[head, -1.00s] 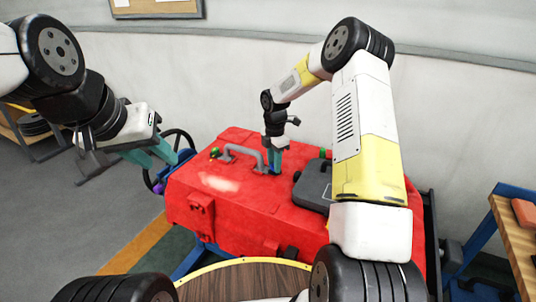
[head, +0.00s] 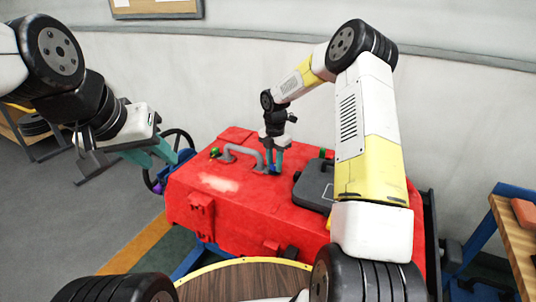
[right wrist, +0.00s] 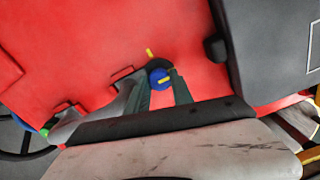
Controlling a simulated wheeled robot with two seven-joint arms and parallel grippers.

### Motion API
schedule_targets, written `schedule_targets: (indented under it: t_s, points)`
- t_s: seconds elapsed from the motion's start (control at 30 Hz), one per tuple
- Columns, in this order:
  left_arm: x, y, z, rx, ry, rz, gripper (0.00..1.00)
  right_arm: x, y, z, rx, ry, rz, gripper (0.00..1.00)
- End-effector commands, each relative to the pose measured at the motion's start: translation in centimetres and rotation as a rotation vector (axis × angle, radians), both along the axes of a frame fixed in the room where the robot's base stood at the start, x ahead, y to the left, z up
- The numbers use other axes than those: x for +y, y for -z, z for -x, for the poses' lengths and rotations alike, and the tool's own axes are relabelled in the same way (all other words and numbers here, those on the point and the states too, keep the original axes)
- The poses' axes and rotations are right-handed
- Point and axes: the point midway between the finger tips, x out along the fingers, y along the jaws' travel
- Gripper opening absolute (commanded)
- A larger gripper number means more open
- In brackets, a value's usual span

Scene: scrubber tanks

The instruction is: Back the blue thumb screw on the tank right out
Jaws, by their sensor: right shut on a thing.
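The red tank (head: 235,205) fills the middle of the head view. The blue thumb screw (head: 273,169) is on its top, between a grey handle and a black lid. In the right wrist view the screw (right wrist: 160,79) is a blue knob with a yellow tab, beside a dark round part. My right gripper (head: 274,166) points down from above and is shut on the screw, with one teal finger on each side. The fingers partly cover it. My left gripper (head: 165,156) is open and empty, left of the tank and away from it.
A grey handle (head: 243,152) arches beside the screw on the left, and a black lid (head: 314,186) lies to the right. Green knobs (head: 214,152) sit on the tank top. A wooden bench (head: 518,225) stands at the far right.

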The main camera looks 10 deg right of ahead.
Motion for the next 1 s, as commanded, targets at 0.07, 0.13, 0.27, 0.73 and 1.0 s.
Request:
schedule_targets:
  t_s: [0.07, 0.13, 0.27, 0.73, 1.0]
  points:
    - [0.0, 0.0, 0.0, 0.000, 0.000, 0.000, 0.36, -0.1, 0.4, 0.2, 0.007, 0.001, 0.001, 0.00]
    - [0.0, 0.0, 0.0, 0.000, 0.000, 0.000, 0.36, -0.1, 0.4, 0.2, 0.007, 0.001, 0.001, 0.35]
    - [0.0, 0.0, 0.0, 0.000, 0.000, 0.000, 0.36, -0.1, 0.2, 0.1, 0.004, 0.001, 0.001, 0.50]
    - [0.0, 0.0, 0.0, 0.000, 0.000, 0.000, 0.36, 0.0, -2.6, -0.1, -0.002, 0.003, -0.001, 0.50]
    - [0.0, 0.0, 0.0, 0.000, 0.000, 0.000, 0.36, -0.1, -6.7, 0.0, 0.000, 0.003, 0.001, 0.50]
